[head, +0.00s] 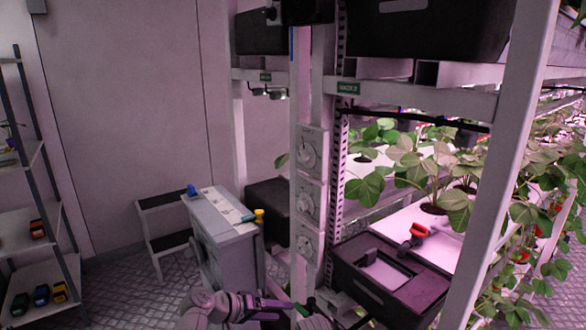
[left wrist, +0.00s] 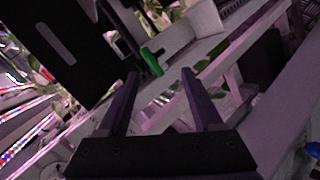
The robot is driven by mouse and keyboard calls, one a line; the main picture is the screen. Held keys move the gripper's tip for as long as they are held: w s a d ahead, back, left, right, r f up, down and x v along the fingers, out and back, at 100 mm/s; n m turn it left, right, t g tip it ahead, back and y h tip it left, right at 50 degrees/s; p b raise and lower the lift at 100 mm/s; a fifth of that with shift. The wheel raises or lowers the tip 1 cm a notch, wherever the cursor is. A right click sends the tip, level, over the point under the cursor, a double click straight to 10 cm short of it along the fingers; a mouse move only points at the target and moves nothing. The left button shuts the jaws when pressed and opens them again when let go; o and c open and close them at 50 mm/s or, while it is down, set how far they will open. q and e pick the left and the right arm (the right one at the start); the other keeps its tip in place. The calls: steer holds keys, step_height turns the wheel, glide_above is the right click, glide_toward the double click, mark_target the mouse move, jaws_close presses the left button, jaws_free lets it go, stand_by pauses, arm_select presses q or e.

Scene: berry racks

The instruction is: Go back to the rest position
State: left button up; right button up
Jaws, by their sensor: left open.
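My left gripper (head: 283,306) shows at the bottom middle of the head view, in front of the rack's foot and right of the grey cabinet. In the left wrist view its two dark fingers (left wrist: 160,80) stand wide apart with nothing held between them. Beyond the fingertips are pale rack beams and a green tag (left wrist: 151,62), apart from the jaws. A grey rounded part at the bottom edge of the head view looks like an arm link of mine. I cannot make out my right gripper.
A rack post with dials (head: 307,200) stands close ahead. A black crate (head: 350,282) sits low at right, with red-handled snips (head: 415,235) behind it. Strawberry plants (head: 450,180) fill the rack. A grey cabinet (head: 225,255), step stool (head: 160,245) and shelf unit (head: 60,215) stand left; floor between is clear.

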arm_select(q)
steer(key=s+a+f+m+g+y, duration=0.1)
steer(key=s+a+f+g+y, duration=0.4)
steer(key=s+a+f+y, duration=0.65)
steer(key=s+d+r+m+g+p, duration=0.1)
steer(key=s+d+r+m+p, duration=0.2)
steer(key=d+r+p, duration=0.7)
step_height(320, 180, up, 3)
steer(key=shift+s+f+m+p, duration=0.15)
steer(key=shift+s+m+p, duration=0.25)
steer(key=shift+s+p, duration=0.35)
